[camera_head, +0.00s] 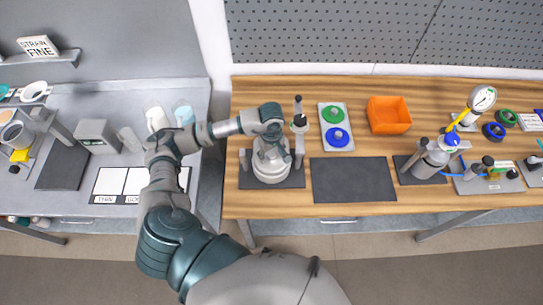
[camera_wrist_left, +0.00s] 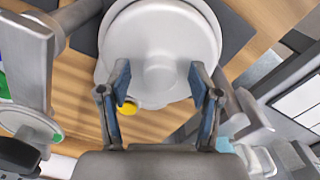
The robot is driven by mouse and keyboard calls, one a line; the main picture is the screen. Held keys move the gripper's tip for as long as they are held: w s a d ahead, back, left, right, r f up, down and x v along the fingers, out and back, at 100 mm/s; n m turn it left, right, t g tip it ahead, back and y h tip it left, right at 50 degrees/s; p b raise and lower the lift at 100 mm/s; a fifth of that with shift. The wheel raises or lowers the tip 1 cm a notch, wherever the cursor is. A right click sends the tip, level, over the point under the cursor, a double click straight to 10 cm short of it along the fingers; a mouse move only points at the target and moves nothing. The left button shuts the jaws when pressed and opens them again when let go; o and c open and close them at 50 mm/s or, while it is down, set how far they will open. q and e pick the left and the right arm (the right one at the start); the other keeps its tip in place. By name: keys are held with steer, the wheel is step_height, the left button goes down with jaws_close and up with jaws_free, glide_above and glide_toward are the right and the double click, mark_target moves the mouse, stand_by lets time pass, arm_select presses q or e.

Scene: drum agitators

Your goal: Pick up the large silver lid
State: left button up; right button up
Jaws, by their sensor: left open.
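The large silver lid (camera_wrist_left: 160,30) is a pale grey disc with a raised round knob in its middle, at the top centre of the left wrist view. It sits on the silver drum agitator (camera_head: 271,165), which stands on a dark mat in the head view. My left gripper (camera_wrist_left: 159,80) is open, with one blue-grey finger on each side of the knob. Contact with the knob cannot be told. In the head view my left gripper (camera_head: 271,132) is over the top of the drum and hides most of the lid.
Clamp posts flank the drum, including a tall one (camera_head: 299,122) close on its right. A tray with green and blue discs (camera_head: 337,144), an orange bin (camera_head: 389,122) and an empty dark mat (camera_head: 353,193) lie further right. A grey bench (camera_head: 150,95) is left.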

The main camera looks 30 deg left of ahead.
arm_select(q)
jaws_close()
steer(key=shift+s+d, duration=0.1)
steer(key=shift+r, duration=0.1)
